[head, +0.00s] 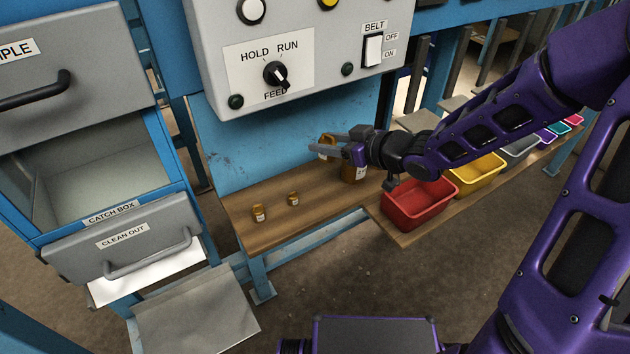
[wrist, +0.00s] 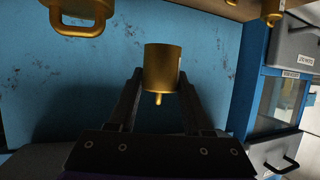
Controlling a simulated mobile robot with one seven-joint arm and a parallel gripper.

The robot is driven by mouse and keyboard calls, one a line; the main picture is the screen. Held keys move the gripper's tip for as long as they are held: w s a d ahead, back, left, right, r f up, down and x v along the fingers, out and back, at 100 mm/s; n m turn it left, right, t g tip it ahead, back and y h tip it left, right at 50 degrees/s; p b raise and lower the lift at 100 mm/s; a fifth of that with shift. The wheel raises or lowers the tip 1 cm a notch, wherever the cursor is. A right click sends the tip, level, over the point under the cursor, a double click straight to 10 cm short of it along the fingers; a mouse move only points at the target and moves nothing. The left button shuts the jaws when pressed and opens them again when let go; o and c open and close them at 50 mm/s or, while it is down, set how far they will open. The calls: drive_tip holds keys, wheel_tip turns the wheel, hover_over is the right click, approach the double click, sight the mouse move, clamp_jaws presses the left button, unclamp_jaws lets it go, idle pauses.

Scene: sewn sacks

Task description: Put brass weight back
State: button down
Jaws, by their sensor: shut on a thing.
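My gripper (head: 322,140) is shut on a brass weight (wrist: 162,66), a plain gold cylinder with a small knob. In the head view the held weight (head: 328,152) is partly hidden by the fingers. It appears raised above the wooden shelf (head: 325,197), in front of the blue back panel. A larger brass weight (head: 353,173) with a label stands on the shelf just below and right of the gripper. Its looped handle shows in the wrist view (wrist: 78,25). Two small brass weights (head: 259,213) (head: 293,199) stand farther left on the shelf.
A grey control box (head: 310,75) hangs above the shelf. A red bin (head: 420,205) and a yellow bin (head: 478,175) stand to the right on a lower board. The shelf's front middle is clear.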

drive_tip(key=shift+a+f, duration=0.2)
drive_tip(key=shift+f, duration=0.05)
wheel_tip(320, 180, down, 9)
drive_tip(key=b, duration=0.4)
drive_tip(key=shift+w+f, duration=0.1)
drive_tip(key=shift+f, duration=0.05)
drive_tip(key=shift+f, duration=0.15)
drive_tip(key=shift+c, duration=1.7)
unclamp_jaws()
